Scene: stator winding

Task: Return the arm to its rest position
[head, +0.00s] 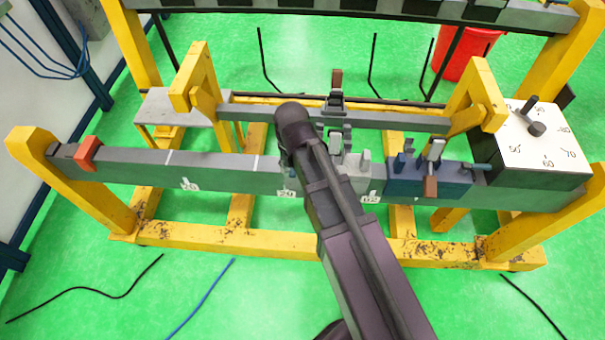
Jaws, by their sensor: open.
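My arm (355,240) rises from the bottom edge of the head view toward the middle, with its dark rounded joint (293,118) in front of the winding machine. My gripper's fingers cannot be made out; the arm hides what lies behind and below that joint. I see nothing held. Behind the arm is a long grey beam (225,172) with white number marks. A light grey clamp block (358,178) and a dark blue clamp block (405,177) with a brown-tipped lever sit on the beam, right of the arm.
A yellow frame (195,238) carries the beams. A red clamp (88,152) is at the beam's left end. A dial box (545,140) with a black knob stands at right. A red bucket (465,52) is behind. Cables lie on the clear green floor (100,300) in front.

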